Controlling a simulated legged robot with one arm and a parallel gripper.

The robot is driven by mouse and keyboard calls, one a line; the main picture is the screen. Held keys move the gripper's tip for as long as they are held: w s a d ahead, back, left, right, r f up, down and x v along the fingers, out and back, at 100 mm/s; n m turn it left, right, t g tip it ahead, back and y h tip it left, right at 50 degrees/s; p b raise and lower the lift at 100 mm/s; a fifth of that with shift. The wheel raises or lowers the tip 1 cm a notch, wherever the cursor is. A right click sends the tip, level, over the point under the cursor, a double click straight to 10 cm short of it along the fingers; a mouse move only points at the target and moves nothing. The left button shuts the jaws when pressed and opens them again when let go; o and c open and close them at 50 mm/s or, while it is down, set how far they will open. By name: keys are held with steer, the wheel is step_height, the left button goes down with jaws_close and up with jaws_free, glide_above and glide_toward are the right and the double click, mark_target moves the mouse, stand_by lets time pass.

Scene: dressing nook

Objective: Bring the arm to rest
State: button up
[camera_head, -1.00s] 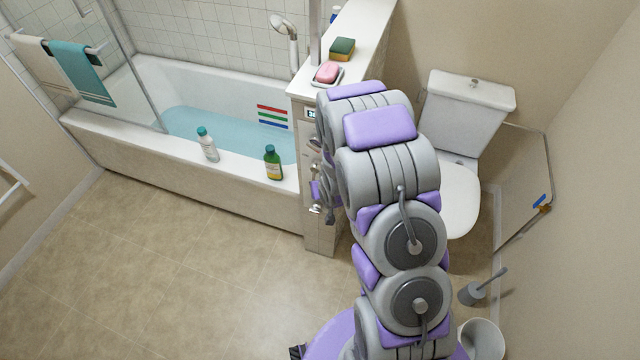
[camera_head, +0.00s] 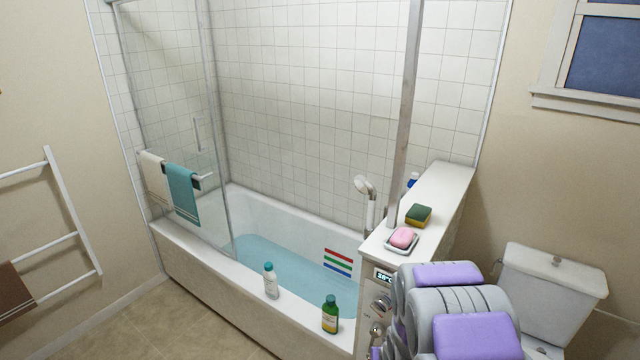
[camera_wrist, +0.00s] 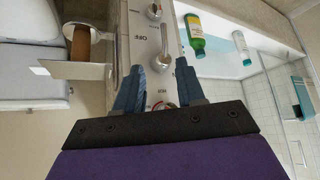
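My gripper (camera_wrist: 158,80) shows in the wrist view with its two blue-grey fingers spread apart and nothing held between them. It faces the control panel (camera_wrist: 133,25) at the end of the tub, which carries a round knob and a silver lever (camera_wrist: 163,48). The lever shows just beyond the gap between the fingertips; I cannot tell whether they touch it. In the head view my folded arm (camera_head: 465,315) is at the bottom right, in front of the panel, and my gripper is hidden there.
The bathtub (camera_head: 200,265) holds water. A white bottle (camera_head: 271,282) and a green bottle (camera_head: 330,315) stand on its rim. Pink soap (camera_head: 403,237) and a sponge (camera_head: 418,215) are on the ledge (camera_head: 445,190). The toilet (camera_head: 552,285) is at the right. Floor at lower left is clear.

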steer(key=s+a+r+g, duration=0.1)
steer(key=s+r+g, duration=0.2)
steer(key=s+r, duration=0.5)
steer(key=s+a+r+g, duration=0.2)
steer(key=s+r, duration=0.7)
steer(key=s, duration=0.7)
steer(key=s+a+r+g, duration=0.1)
steer(key=s+r+g, duration=0.3)
steer(key=s+r, duration=0.4)
steer(key=s, duration=0.5)
steer(key=shift+a+r+n, duration=0.3)
steer(key=shift+a+r, duration=0.05)
steer(key=shift+r, duration=0.05)
steer(key=shift+c, duration=0.3)
